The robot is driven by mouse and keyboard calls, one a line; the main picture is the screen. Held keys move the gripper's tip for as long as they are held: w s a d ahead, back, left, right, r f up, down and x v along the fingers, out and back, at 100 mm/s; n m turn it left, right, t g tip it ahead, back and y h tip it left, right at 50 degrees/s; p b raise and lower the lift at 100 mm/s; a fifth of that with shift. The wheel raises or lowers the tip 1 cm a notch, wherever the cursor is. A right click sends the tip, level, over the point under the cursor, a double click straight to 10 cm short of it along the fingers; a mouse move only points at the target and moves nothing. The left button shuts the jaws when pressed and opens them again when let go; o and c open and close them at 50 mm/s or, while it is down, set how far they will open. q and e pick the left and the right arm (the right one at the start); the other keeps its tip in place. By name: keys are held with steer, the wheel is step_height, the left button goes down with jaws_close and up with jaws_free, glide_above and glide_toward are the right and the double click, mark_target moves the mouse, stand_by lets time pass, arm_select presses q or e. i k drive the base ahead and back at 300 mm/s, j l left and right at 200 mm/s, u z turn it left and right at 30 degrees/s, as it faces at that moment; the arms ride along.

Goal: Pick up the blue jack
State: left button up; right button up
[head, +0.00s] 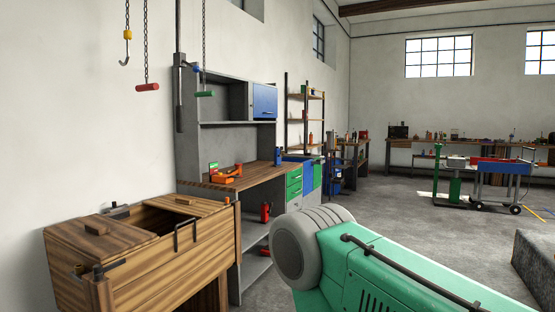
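A small upright blue object (277,157) stands on the wooden top of the workbench (255,175), near its right end. It looks like the blue jack, but it is too small in the head view to be sure. A red jack-like object (265,213) stands on the grey shelf under the same bench. Neither of my grippers shows in the head view, and nothing is seen touching the blue object.
A green machine (375,270) with a grey wheel (305,245) fills the lower middle. A wooden chest (150,250) stands at lower left. An orange tool (227,177) lies on the bench. Chains hang above. A trolley (505,167) stands right; the grey floor (420,215) between is open.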

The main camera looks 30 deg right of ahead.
mark_target(276, 156)
steer(key=i+l, duration=0.3)
steer(key=l, duration=0.45)
steer(key=i+l+u, duration=0.1)
steer(key=i+l, duration=0.15)
steer(key=l, duration=0.5)
steer(key=i+l, duration=0.3)
steer(key=l, duration=0.5)
steer(key=i+l+u, duration=0.1)
steer(key=i+l, duration=0.15)
steer(key=l, duration=0.55)
steer(key=i+l, duration=0.2)
steer(key=l, duration=0.6)
steer(key=i+l+u, duration=0.1)
steer(key=i+l, duration=0.15)
steer(key=l, duration=0.55)
steer(key=i+l, duration=0.2)
steer(key=l, duration=0.6)
steer(key=i+l+u, duration=0.1)
steer(key=l, duration=0.7)
steer(key=i+l, duration=0.1)
steer(key=l, duration=0.6)
steer(key=i+l+u, duration=0.1)
steer(key=l, duration=0.6)
steer(key=i+l, duration=0.1)
steer(key=l, duration=0.6)
steer(key=i+l, duration=0.1)
steer(key=l, duration=0.6)
steer(key=i+l+u, duration=0.1)
steer(key=i+l, duration=0.1)
steer(key=l, duration=0.05)
